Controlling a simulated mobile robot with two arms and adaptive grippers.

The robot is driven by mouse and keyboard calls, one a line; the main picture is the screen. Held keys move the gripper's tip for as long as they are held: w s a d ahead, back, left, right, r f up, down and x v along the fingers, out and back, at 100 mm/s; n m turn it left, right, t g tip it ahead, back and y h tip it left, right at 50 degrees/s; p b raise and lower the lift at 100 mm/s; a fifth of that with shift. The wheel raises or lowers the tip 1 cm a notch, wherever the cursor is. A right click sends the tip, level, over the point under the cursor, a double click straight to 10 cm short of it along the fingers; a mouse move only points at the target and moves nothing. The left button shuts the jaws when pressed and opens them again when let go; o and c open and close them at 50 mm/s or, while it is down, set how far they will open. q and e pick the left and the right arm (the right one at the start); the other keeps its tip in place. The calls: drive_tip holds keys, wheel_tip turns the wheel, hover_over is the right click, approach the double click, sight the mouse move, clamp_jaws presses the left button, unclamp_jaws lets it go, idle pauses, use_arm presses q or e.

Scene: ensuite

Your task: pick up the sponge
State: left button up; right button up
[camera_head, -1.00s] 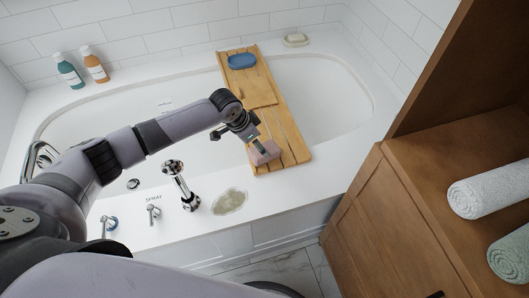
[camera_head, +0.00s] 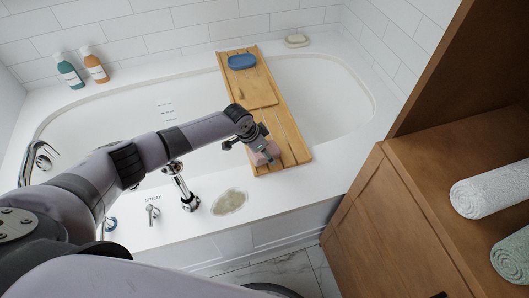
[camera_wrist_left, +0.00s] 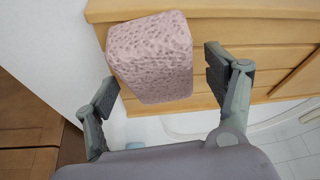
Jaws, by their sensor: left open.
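The sponge (camera_wrist_left: 152,58) is a pink, pitted block on the near end of the wooden bath tray (camera_wrist_left: 250,28). In the head view the sponge (camera_head: 263,155) is partly hidden by my left gripper (camera_head: 262,148). In the left wrist view my left gripper (camera_wrist_left: 160,88) is open, with one finger on either side of the sponge's lower part. The right finger stands apart from it; the left finger is close to its lower left edge, and I cannot tell if they touch. My right gripper is not in view.
The tray (camera_head: 290,150) spans the white bathtub (camera_head: 335,100) and holds a blue soap dish (camera_head: 242,61). A chrome hand shower (camera_head: 181,185) stands on the near rim beside a beige patch (camera_head: 230,201). A wooden cabinet (camera_head: 385,225) is at right.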

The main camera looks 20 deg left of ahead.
use_arm(q)
drive_tip(key=shift+f, duration=0.25)
drive_tip(key=shift+c, duration=0.5)
drive_tip(key=c, duration=1)
